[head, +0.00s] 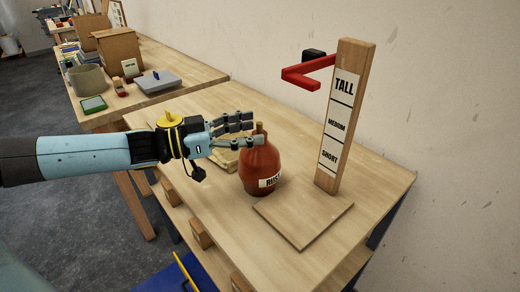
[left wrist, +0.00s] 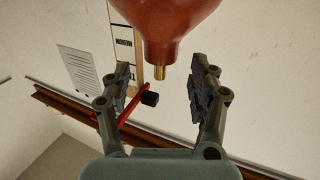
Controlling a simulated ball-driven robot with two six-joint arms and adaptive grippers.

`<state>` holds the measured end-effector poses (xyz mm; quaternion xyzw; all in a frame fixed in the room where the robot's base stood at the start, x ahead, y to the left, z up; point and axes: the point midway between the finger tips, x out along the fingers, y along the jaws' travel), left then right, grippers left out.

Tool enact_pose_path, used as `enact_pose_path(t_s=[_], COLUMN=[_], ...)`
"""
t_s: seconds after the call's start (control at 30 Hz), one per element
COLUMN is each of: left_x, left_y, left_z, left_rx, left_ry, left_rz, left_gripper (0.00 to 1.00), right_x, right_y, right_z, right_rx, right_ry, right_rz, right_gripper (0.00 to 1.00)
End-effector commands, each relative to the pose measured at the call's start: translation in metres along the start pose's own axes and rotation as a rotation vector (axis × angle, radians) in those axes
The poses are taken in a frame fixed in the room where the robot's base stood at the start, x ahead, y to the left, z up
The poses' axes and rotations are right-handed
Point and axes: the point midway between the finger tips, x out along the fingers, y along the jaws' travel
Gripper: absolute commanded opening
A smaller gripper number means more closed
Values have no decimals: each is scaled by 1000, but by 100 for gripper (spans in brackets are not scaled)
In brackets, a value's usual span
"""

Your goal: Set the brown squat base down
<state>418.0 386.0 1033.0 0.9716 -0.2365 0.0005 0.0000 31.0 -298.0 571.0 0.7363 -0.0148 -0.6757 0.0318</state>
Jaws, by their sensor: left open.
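The squat base (head: 262,166), a rounded red-brown body with a narrow brass-coloured neck and a partly readable white label, stands upright on the wooden table. It is at the left corner of the height gauge's board. In the left wrist view the base (left wrist: 176,22) shows at the top, its neck pointing down in the picture between the fingers. My left gripper (head: 244,132) is open at the height of the neck, coming from the left. One finger overlaps the neck in the head view; clear gaps show on both sides in the wrist view. My right gripper is not in view.
The upright height gauge (head: 345,125), marked TALL, MEDIUM and SHORT, stands right of the base with a red arm (head: 307,73) sticking out. A tan flat object (head: 224,158) lies behind my gripper. A second table holds boxes.

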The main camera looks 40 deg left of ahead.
Motion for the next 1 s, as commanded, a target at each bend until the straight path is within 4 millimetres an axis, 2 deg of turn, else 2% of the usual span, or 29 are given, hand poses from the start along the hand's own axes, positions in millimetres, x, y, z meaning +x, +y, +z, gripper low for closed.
enact_pose_path(t_s=[0.1,0.2,0.47,0.9,1.0], left_x=[18,27,28,28,28], left_y=[-1,0,0,0,0], left_z=[-3,-2,-2,-2,-2], left_rx=[-1,-1,-1,-1,-1], left_ry=[4,1,-1,-1,0], left_rz=[-2,-1,0,0,0], left_gripper=[60,60,59,1,0], right_x=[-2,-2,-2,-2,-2], right_y=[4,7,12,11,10], right_z=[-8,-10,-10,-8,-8], right_rx=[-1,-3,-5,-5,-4], right_ry=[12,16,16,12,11], right_rz=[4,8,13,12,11], right_gripper=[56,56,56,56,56])
